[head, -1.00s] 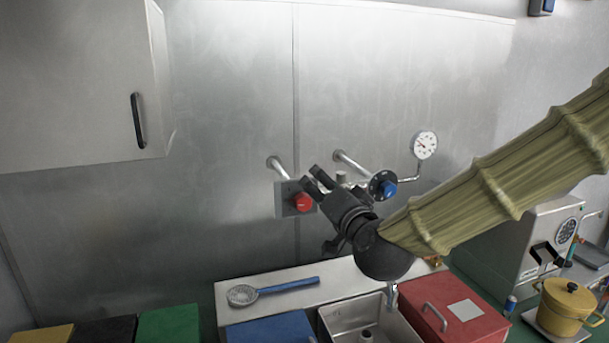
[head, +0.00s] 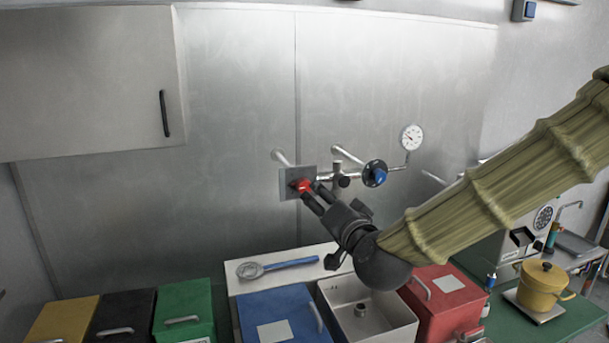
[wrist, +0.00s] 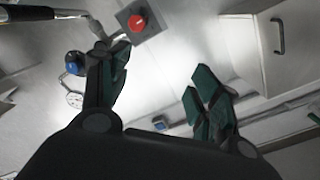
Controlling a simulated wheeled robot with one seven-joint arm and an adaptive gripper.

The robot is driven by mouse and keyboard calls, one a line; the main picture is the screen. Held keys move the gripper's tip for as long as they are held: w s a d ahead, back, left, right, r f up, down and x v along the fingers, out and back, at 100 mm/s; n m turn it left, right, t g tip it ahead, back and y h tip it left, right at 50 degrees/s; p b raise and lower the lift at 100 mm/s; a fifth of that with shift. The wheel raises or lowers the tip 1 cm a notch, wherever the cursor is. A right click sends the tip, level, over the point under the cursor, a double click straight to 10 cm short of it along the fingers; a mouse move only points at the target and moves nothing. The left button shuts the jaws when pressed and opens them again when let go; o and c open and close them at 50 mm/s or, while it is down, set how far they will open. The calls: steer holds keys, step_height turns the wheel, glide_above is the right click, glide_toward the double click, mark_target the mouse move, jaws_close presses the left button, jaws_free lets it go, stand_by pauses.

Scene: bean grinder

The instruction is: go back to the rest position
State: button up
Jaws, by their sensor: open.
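My gripper (head: 306,194) is in front of the steel back wall, at the end of my sleeved arm. In the head view its fingers point up and left and overlap the red knob (head: 301,185) on its grey square plate. In the wrist view the fingers (wrist: 160,85) are wide apart with nothing between them. There the red knob (wrist: 137,22) shows beyond the fingertips, apart from them. A blue valve knob (head: 380,177) is on the pipe to the right of the red knob.
A pressure gauge (head: 411,137) is at the pipe's end. A wall cabinet (head: 90,85) hangs at left. Below are a sink (head: 400,320), a blue bin (head: 280,315), a red bin (head: 445,300) and a strainer spoon (head: 285,265). A yellow pot (head: 542,285) stands at right.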

steer(key=s+d+f+n+g+h, duration=0.1)
steer(key=s+d+f+g, duration=0.1)
steer(key=f, duration=0.9)
steer(key=s+d+f+g, duration=0.1)
steer(key=s+f+g, duration=0.2)
steer(key=f, duration=0.9)
steer(key=s+d+f+n+g+h, duration=0.1)
steer(key=s+d+f+g, duration=0.1)
steer(key=f, duration=0.9)
steer(key=s+d+f+n+g+h, duration=0.1)
steer(key=s+d+f+g, duration=0.25)
steer(key=s+f, duration=0.65)
steer(key=s+d+f+n+g+h, duration=0.1)
steer(key=s+d+f+g, duration=0.3)
steer(key=s+f, duration=0.65)
steer(key=s+d+f+n+g+h, duration=0.1)
steer(key=s+d+f+g, duration=0.1)
steer(key=s+d+f, duration=0.8)
steer(key=s+a+f+b, duration=0.2)
steer(key=a+f+b, duration=0.2)
steer(key=f+b, duration=0.3)
steer(key=b, duration=0.3)
steer(key=shift+s+a+f, duration=0.15)
steer(key=shift+s+f, duration=0.05)
steer(key=shift+f, duration=0.1)
